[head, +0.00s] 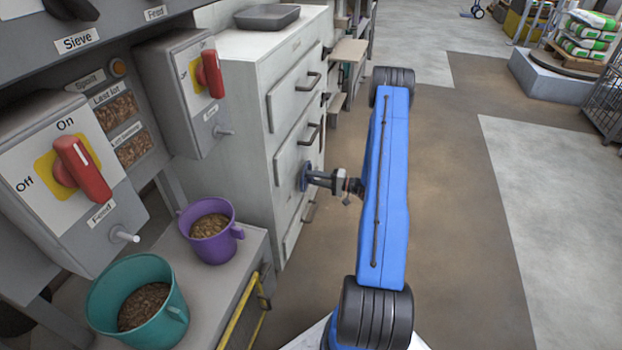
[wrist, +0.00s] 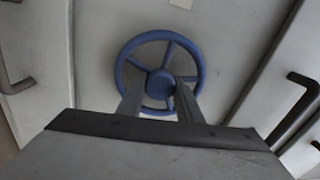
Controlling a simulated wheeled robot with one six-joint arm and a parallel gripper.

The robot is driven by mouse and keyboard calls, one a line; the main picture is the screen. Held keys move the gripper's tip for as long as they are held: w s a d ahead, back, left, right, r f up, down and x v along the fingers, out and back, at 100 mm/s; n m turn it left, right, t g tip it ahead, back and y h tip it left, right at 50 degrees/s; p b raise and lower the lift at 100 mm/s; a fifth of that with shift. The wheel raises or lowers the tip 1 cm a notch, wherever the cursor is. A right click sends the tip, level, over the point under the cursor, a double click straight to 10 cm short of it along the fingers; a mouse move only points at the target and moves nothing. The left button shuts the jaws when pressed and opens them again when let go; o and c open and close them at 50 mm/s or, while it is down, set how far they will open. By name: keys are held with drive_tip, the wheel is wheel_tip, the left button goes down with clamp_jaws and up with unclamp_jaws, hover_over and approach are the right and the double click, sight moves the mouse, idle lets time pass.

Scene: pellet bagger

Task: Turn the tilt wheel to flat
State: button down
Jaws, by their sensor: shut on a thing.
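The tilt wheel is a blue spoked handwheel (wrist: 124,60) with a round hub, on a pale grey panel. It fills the upper middle of the wrist view. In the head view it shows edge-on (head: 304,177) on the front of the grey drawer cabinet. My gripper (wrist: 160,90) is shut on the wheel, with one finger on each side of the hub. In the head view my gripper (head: 318,180) reaches left from my blue arm to the wheel. The lower rim is partly hidden behind my gripper. No flat mark is readable.
The grey cabinet (head: 262,110) has black drawer handles (head: 313,80) above the wheel. Left stand switch boxes with red knobs (head: 82,168). A purple mug (head: 212,243) and a teal mug (head: 150,325) of pellets stand on a bench. Open floor (head: 470,210) lies right.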

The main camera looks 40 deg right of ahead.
drive_tip(key=n, duration=0.3)
drive_tip(key=shift+s+n, duration=0.1)
drive_tip(key=shift+n, duration=2.1)
drive_tip(key=c, duration=1.3)
unclamp_jaws()
drive_tip(key=v, duration=1.7)
drive_tip(key=shift+s+d, duration=0.15)
drive_tip(key=shift+s, duration=0.05)
